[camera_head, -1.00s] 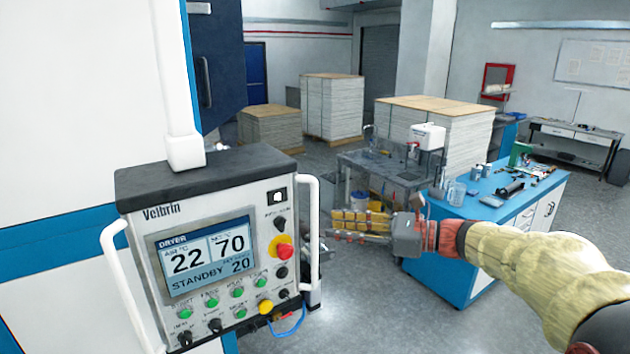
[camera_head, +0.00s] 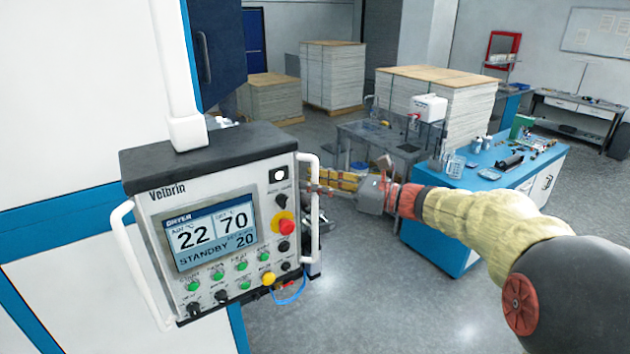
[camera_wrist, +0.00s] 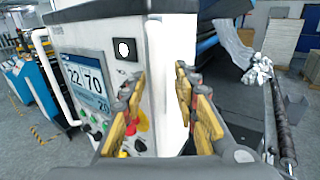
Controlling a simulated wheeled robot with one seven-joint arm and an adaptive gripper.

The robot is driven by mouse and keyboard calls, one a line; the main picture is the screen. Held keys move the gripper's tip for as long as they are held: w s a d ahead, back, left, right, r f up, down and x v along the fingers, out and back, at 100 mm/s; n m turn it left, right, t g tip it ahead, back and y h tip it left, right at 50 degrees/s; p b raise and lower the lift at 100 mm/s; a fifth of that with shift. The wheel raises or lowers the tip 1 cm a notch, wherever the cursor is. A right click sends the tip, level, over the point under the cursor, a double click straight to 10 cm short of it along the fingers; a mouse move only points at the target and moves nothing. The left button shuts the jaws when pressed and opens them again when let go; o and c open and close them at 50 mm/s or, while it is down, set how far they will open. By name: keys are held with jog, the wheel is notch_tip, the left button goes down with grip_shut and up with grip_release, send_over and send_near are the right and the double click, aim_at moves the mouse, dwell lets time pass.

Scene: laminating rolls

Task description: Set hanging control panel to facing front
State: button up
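The hanging control panel (camera_head: 225,220) hangs from a white vertical post at the left of the head view, its lit screen and buttons turned towards the camera and slightly to the right. It has a white handle (camera_head: 309,215) on its right side and another (camera_head: 133,262) on its left. My gripper (camera_head: 318,183) is at the right handle. In the wrist view, my gripper's (camera_wrist: 158,108) yellow fingers stand apart on either side of the white right handle (camera_wrist: 158,75). I see no clear contact with the handle.
A blue workbench (camera_head: 490,185) with bottles and tools stands to the right, under my arm. A grey table (camera_head: 380,140) and stacked sheets (camera_head: 440,90) are behind. A large white and blue machine (camera_head: 75,120) is at the left. The floor in front is clear.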

jog(key=shift+c, duration=0.2)
grip_shut()
dwell(0.7)
